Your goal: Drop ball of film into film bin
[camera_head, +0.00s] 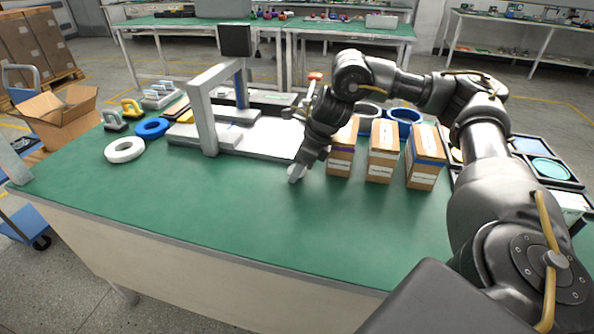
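My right gripper (302,163) points down over the green table, just left of the small cartons. A small pale, greyish-white lump, seemingly the ball of film (296,173), is between its fingertips, and the fingers look closed on it. The fingers are small and partly hidden by the wrist. No container is clearly marked as the film bin. An open, empty-looking cardboard box (62,122) stands beyond the table's left edge. My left gripper is not in view.
Three small cartons (384,166) stand right of the gripper. A grey gantry fixture (205,125) stands behind it. White (125,150) and blue (152,128) rings lie at the left. The green table's front (200,205) is clear. Black trays (560,182) lie at the right.

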